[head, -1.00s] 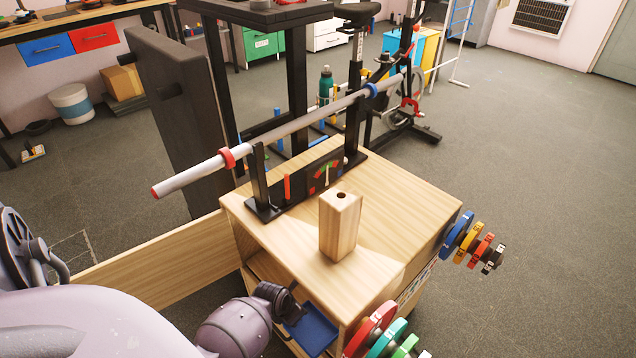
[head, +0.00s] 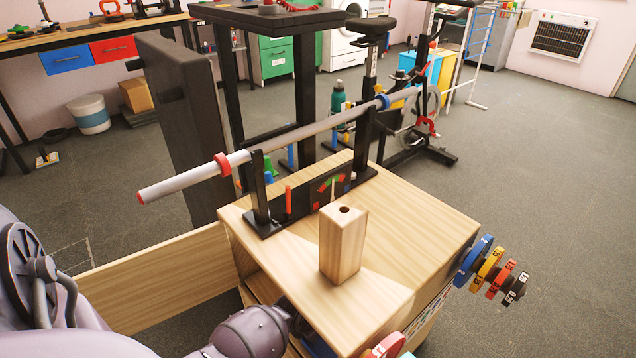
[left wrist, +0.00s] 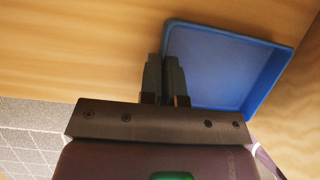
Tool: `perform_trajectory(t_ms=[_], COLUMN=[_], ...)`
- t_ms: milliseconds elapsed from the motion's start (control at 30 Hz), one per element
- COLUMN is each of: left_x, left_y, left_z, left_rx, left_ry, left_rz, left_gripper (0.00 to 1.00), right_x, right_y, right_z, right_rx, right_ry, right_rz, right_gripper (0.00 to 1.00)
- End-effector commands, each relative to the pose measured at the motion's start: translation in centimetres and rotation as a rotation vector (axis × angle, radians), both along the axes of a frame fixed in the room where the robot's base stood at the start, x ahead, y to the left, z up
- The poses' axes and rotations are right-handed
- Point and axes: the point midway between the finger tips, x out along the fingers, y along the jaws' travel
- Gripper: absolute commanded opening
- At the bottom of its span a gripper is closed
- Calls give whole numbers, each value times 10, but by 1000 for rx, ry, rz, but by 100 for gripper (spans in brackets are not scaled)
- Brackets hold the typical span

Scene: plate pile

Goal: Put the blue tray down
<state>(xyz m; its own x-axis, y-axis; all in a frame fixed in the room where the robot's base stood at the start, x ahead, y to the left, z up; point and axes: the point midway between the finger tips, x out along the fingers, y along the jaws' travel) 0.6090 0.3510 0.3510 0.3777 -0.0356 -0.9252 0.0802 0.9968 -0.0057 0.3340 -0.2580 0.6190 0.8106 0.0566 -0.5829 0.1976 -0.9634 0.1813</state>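The blue tray (left wrist: 222,68) shows in the left wrist view, up and right of my left gripper (left wrist: 164,62). Its flat inside and low raised rims are visible. The two fingers are close together at the tray's left rim, which appears to run between them. Wood lies behind and beside the tray; I cannot tell whether the tray touches it. In the head view my left wrist reaches to the open front of the wooden cabinet (head: 420,235), and the cabinet top and my arm hide the fingers and nearly all of the tray. My right gripper is not in view.
A wooden block (head: 343,245) with a hole stands on the cabinet top. A grey bar (head: 300,135) rests across black stands there. Coloured weight discs (head: 487,268) stick out at the right side. A wooden panel (head: 170,275) extends left. Open floor lies right.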

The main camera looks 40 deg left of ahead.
Motion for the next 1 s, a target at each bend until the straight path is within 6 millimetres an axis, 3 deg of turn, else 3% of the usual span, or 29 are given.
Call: perform_trajectory(t_ms=[333, 500, 800, 1000], left_x=[2, 2, 2, -1], left_y=[-1, 0, 0, 0], left_z=[-1, -1, 2, 27], left_rx=[-2, 0, 0, -3], left_ry=[-3, -3, -4, -15], left_rz=[1, 0, -1, 2], left_gripper=[0, 29, 29, 29], right_x=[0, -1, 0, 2], right_y=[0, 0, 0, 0], right_z=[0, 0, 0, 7], right_rx=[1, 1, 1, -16], right_ry=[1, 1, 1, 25], right_rz=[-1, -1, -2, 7], right_gripper=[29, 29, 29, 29])
